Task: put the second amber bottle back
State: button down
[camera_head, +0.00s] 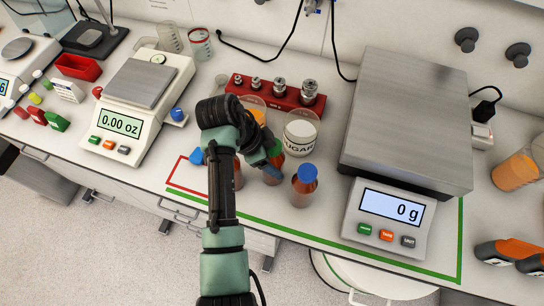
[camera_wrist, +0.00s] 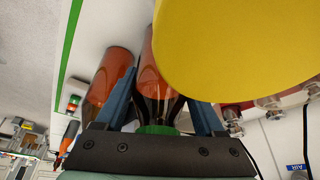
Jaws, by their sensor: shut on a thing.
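My gripper (camera_head: 270,160) points down at the row of amber bottles and is shut on the green-capped amber bottle (camera_head: 273,174). In the wrist view the bottle's green cap (camera_wrist: 158,130) and amber body (camera_wrist: 154,80) lie between the two fingers. It looks upright; I cannot tell whether its base touches the bench. A blue-capped amber bottle (camera_head: 304,190) stands just to its right. Another amber bottle (camera_head: 238,176) is at its left, mostly hidden by my arm. A blue cap (camera_head: 197,156) shows left of my arm; what it sits on is hidden.
A white sugar jar (camera_head: 300,133) and a red weight block (camera_head: 275,98) stand behind the bottles. A large grey-topped scale (camera_head: 405,120) is at right. A yellow rounded surface (camera_wrist: 235,45) fills the wrist view's upper right. A green line (camera_head: 300,237) marks the bench's front.

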grip_release()
jog(key=shift+f, duration=0.1)
jog(key=p+v, duration=0.1)
jog(key=v, duration=1.1)
